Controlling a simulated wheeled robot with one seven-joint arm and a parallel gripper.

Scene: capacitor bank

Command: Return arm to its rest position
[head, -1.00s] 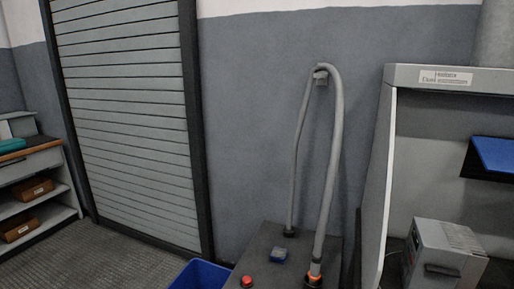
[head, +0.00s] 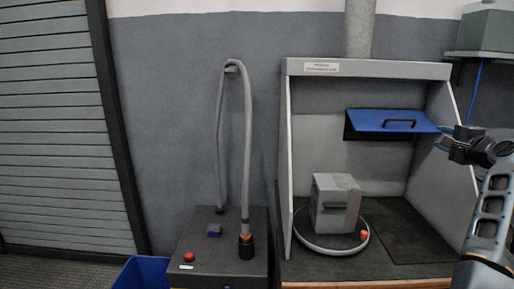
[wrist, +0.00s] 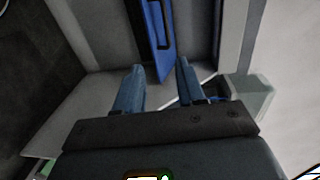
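My arm comes in at the right edge of the head view, raised and bent, with my gripper (head: 440,138) in front of the right side of a grey booth (head: 370,69). The gripper points left, near the right end of a blue panel with a dark handle (head: 375,122). The blue panel (wrist: 156,35) shows beyond the fingertips there, and I cannot tell the exact gap.
A grey box (head: 335,205) stands on a round turntable (head: 328,246) inside the booth. Left of it is a dark cabinet (head: 225,262) with a hose (head: 248,150) and red button (head: 189,257). A blue bin (head: 140,275) and roller shutter (head: 55,130) are further left.

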